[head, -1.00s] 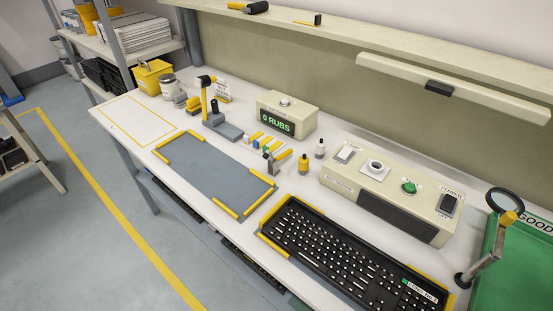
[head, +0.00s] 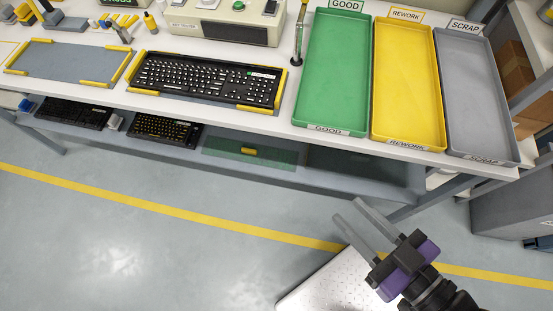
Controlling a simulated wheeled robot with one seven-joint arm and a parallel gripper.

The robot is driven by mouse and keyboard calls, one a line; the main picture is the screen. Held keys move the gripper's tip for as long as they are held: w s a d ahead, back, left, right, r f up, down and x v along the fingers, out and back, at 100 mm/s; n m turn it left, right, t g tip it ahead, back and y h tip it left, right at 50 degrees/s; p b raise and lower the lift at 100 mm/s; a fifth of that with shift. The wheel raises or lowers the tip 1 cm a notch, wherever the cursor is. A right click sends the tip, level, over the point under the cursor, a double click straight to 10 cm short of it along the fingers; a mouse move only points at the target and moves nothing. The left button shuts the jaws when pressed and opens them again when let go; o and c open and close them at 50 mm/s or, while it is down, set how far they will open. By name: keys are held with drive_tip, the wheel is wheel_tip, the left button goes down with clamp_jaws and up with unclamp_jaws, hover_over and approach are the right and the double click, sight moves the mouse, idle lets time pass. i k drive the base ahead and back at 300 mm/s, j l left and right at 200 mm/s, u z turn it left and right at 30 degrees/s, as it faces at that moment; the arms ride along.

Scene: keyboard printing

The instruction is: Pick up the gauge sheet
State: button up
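A green see-through sheet with a yellow grip (head: 249,151), which looks like the gauge sheet (head: 222,147), lies on the lower shelf under the workbench. It is below the gap between the black keyboard and the green tray. My gripper (head: 350,212) is at the lower right, over the floor in front of the bench. Its two grey fingers are apart with nothing between them, so it is open and empty. It is to the right of the sheet and well apart from it.
A black keyboard (head: 208,78) sits in a yellow-cornered fixture on the bench (head: 285,124). Green (head: 335,70), yellow (head: 408,85) and grey (head: 474,95) trays stand to its right. More keyboards (head: 165,131) lie on the lower shelf. The floor (head: 150,240) in front is clear.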

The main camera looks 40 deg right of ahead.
sight(278, 158)
drive_tip(key=k+z, duration=0.1)
drive_tip(key=i+j+z, duration=0.1)
drive_tip(key=j, duration=0.25)
drive_tip(key=i+j+z, duration=0.15)
drive_tip(key=i+j, duration=0.15)
drive_tip(key=i+j+z, duration=0.1)
drive_tip(key=j, duration=0.3)
drive_tip(key=i+j+z, duration=0.15)
drive_tip(key=j, duration=0.2)
drive_tip(key=i+j+z, duration=0.1)
drive_tip(key=j, duration=0.3)
drive_tip(key=i+j+z, duration=0.1)
drive_tip(key=i+j, duration=0.15)
drive_tip(key=j, duration=0.15)
drive_tip(key=i+j+z, duration=0.15)
drive_tip(key=j, duration=0.3)
drive_tip(key=j+z, duration=0.1)
drive_tip(key=j, duration=0.3)
